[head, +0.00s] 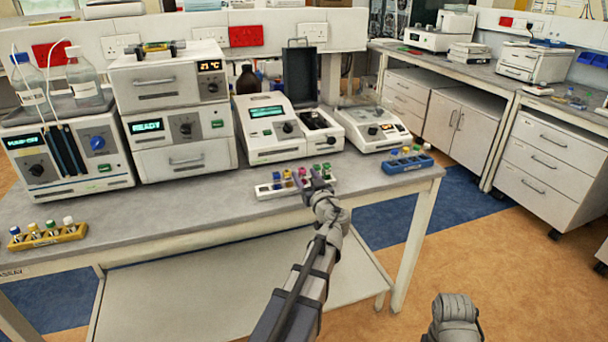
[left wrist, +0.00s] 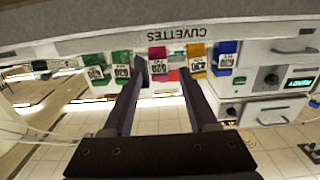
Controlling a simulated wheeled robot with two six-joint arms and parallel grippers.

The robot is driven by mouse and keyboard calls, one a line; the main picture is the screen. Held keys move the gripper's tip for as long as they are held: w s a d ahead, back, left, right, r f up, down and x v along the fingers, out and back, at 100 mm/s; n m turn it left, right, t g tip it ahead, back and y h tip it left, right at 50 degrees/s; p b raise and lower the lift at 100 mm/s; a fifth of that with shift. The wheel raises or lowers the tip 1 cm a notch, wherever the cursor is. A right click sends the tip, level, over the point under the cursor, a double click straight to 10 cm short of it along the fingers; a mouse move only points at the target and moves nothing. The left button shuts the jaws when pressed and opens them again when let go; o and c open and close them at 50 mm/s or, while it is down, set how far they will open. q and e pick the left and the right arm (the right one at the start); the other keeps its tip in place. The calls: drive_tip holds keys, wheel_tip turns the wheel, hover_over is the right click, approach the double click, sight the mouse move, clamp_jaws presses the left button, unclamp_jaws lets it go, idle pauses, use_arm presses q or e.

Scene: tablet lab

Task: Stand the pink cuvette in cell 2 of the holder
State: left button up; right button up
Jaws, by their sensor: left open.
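The pink cuvette (left wrist: 158,53) stands in the white cuvette rack (left wrist: 110,44), among green, yellow and blue ones; it is small in the head view (head: 303,173). My left gripper (left wrist: 162,74) is open, its fingers reaching towards the rack on either side of the pink cuvette. In the head view the left gripper (head: 313,180) is at the rack, partly covering it. I cannot tell whether a finger touches the cuvette. The holder appears to be in the open dark compartment (head: 316,121) of the photometer (head: 268,138); its cells are too small to read.
The photometer's raised lid (head: 300,72) stands behind the compartment. A balance (head: 372,127) and a blue rack (head: 403,163) are to the right. A yellow rack of vials (head: 48,236) is at the far left.

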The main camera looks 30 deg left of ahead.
use_arm(q)
drive_tip(key=v, duration=0.6)
drive_tip(key=shift+r+p, duration=0.3)
drive_tip(key=shift+s, duration=0.1)
